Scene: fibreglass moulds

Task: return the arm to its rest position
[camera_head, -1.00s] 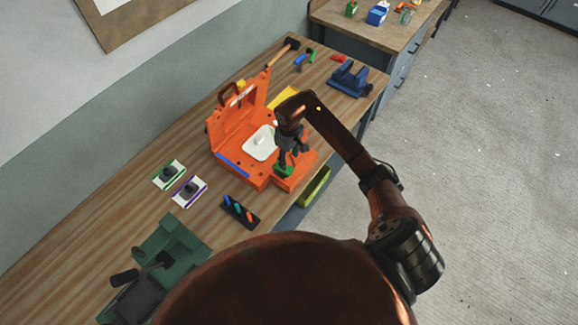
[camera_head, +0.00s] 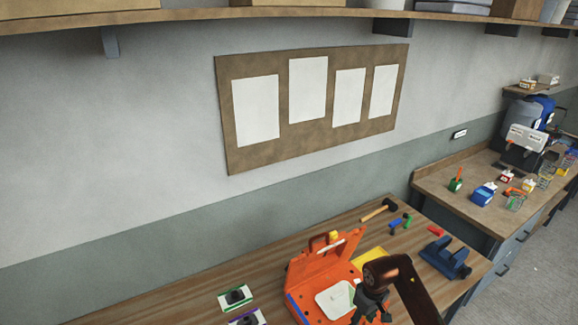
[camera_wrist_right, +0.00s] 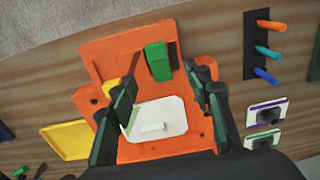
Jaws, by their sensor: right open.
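My right arm comes in from the bottom right of the head view. Its gripper (camera_head: 370,306) hangs over the orange case (camera_head: 318,268), partly cut off by the frame's lower edge. In the right wrist view the gripper (camera_wrist_right: 160,78) is open, with its two dark fingers apart and nothing held between them. A green block (camera_wrist_right: 158,61) lies on the orange case (camera_wrist_right: 100,62) beyond the fingertips. A white plate (camera_wrist_right: 150,118) with a small raised piece lies in the case, between the fingers in the picture. My left gripper is not in view.
On the wooden bench are a hammer (camera_head: 379,209), a blue vise-like fixture (camera_head: 446,258), a yellow piece (camera_head: 370,256) and a dark device on a green-edged card (camera_head: 236,297). A dark rack (camera_wrist_right: 264,48) holds coloured tools. A side counter (camera_head: 465,200) stands at right.

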